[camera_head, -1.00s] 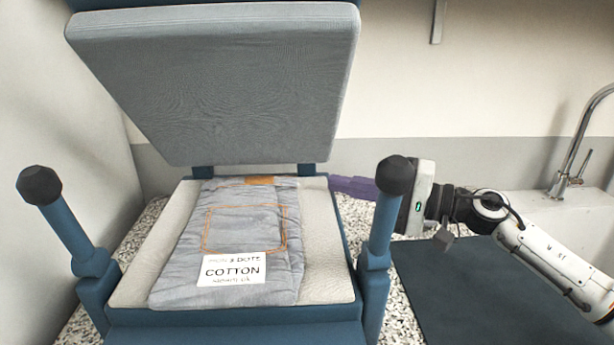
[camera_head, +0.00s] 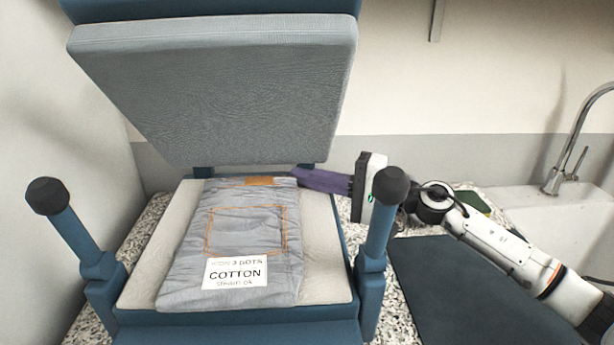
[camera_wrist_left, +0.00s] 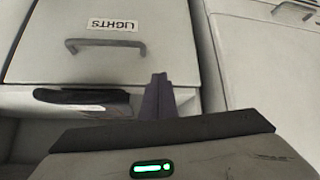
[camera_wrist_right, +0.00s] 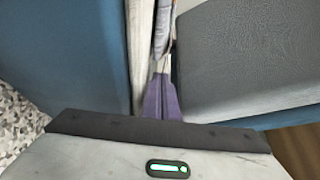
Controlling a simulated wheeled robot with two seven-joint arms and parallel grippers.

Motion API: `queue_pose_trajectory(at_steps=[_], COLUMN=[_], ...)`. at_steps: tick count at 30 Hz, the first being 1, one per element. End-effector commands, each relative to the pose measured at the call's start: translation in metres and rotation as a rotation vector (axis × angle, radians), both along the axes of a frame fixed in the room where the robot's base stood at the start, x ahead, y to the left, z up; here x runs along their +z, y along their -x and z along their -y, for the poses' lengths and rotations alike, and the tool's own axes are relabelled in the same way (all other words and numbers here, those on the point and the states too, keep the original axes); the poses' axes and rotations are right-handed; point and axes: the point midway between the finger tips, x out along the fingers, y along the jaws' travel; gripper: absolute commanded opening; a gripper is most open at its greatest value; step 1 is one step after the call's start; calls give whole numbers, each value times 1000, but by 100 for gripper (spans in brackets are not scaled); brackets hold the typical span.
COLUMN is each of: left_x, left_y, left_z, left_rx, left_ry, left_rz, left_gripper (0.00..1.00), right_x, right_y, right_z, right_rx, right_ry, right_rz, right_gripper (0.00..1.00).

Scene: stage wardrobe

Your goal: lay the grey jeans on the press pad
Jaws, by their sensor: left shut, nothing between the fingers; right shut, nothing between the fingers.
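The grey jeans (camera_head: 240,225), folded, lie on the pale press pad (camera_head: 325,255) of the blue press in the head view. They have orange stitching, an orange-brown patch at the far end and a white COTTON label at the near end. My right gripper (camera_head: 300,177) is shut and empty, its purple fingers at the far right corner of the jeans and pad; whether they touch the cloth I cannot tell. In the right wrist view its fingers (camera_wrist_right: 162,85) point between pad and raised lid. My left gripper (camera_wrist_left: 160,82) is shut and empty, pointing toward a cabinet.
The press's grey upper lid (camera_head: 215,95) stands raised over the pad. Two blue posts with black knobs (camera_head: 390,185) flank its front. A dark mat (camera_head: 470,285) and a sink tap (camera_head: 570,150) are to the right. The left wrist view shows a LIGHTS drawer (camera_wrist_left: 105,45).

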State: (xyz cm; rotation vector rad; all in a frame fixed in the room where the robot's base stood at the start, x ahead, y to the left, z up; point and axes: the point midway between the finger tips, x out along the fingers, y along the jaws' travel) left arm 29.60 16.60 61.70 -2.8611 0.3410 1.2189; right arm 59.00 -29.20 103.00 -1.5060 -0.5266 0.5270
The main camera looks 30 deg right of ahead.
Motion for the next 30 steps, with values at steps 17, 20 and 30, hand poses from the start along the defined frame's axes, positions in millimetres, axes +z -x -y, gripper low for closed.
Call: queue_pose_trajectory(at_steps=[17, 20, 30], left_x=[-6, -6, -21], left_y=[-6, -6, -7], left_z=[9, 9, 9], left_rx=[-18, -18, -18], left_ry=[5, 5, 3], left_rz=[14, 15, 15], left_gripper=[0, 0, 0], right_x=[0, 0, -5], right_y=[18, 19, 45], right_z=[-12, -11, 10], right_rx=[1, 1, 0], right_ry=[0, 0, -1], right_rz=[0, 0, -3], right_gripper=[0, 0, 0])
